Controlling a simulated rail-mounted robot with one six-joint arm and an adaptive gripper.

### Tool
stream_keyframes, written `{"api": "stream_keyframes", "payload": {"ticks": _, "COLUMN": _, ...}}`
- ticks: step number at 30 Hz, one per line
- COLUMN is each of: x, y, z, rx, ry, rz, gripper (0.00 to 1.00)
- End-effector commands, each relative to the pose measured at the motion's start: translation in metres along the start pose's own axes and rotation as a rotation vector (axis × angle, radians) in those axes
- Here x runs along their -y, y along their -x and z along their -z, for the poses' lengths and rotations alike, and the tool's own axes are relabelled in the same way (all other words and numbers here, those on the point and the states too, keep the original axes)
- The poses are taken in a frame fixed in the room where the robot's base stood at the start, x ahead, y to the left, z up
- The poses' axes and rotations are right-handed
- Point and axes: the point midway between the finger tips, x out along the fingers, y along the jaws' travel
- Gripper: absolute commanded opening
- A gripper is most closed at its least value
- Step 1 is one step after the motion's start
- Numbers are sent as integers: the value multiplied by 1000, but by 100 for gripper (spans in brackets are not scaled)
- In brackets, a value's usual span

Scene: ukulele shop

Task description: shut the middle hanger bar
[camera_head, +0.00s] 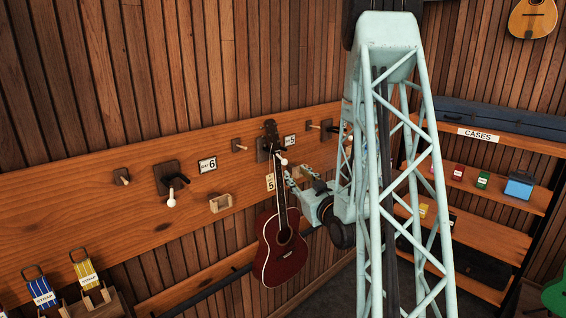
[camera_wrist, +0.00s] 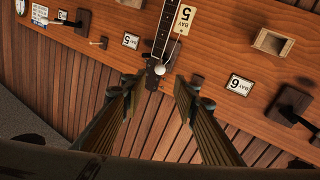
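The middle hanger (camera_head: 263,148) is a dark bracket on the wooden wall rail. A dark red ukulele (camera_head: 283,246) hangs there by its neck, which also shows in the wrist view (camera_wrist: 163,32). A white knob (camera_head: 283,161) shows in front of the neck; it also shows in the wrist view (camera_wrist: 160,70). The bar behind the knob is mostly hidden, and I cannot tell its exact angle. My gripper (camera_wrist: 158,88) is open and empty. Its two fingers point at the hanger, one on each side of the knob, and appear apart from it.
A tag marked 5 (camera_head: 270,182) hangs beside the neck. The left hanger (camera_head: 168,178) is empty, with a white knob hanging low. A small wooden holder (camera_head: 220,203) sits on the rail between them. The right hanger (camera_head: 328,127) is partly behind my arm. A case shelf (camera_head: 500,185) stands right.

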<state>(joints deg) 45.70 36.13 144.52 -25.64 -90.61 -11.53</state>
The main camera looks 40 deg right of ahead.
Motion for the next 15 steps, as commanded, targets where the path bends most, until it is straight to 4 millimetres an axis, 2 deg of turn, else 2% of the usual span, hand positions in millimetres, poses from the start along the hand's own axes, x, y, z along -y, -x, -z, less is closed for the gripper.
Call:
{"api": "stream_keyframes", "payload": {"ticks": 8, "x": 0, "y": -13, "z": 1, "rx": 0, "ry": 0, "rz": 1, "gripper": 27}}
{"api": "stream_keyframes", "payload": {"ticks": 15, "x": 0, "y": -39, "z": 2, "rx": -1, "ry": 0, "rz": 1, "gripper": 27}}
